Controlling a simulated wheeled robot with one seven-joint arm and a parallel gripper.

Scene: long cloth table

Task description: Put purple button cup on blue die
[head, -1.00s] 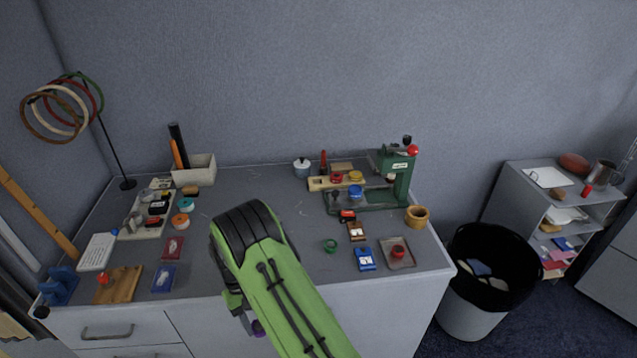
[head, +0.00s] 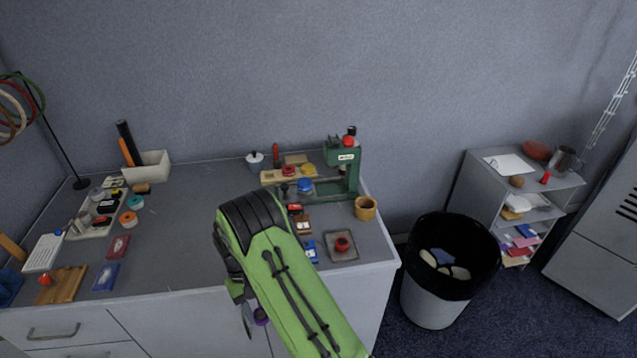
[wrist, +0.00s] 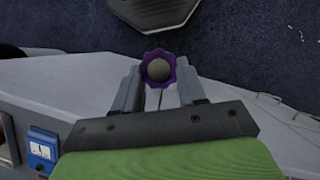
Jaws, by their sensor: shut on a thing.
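The purple button cup (wrist: 158,68), scalloped at the rim with a grey middle, is between the fingertips of my gripper (wrist: 159,75) in the wrist view. My gripper is shut on it. In the head view only a bit of the purple cup (head: 261,315) shows beside my green arm, in front of the table's front edge. A round blue piece (head: 305,185), which looks like the blue die, sits at the base of the green press (head: 345,165) at the back right of the table. The cup is well apart from it.
A wooden rack (head: 275,177) holds red and yellow pieces. A black-lined bin (head: 455,255) stands right of the table.

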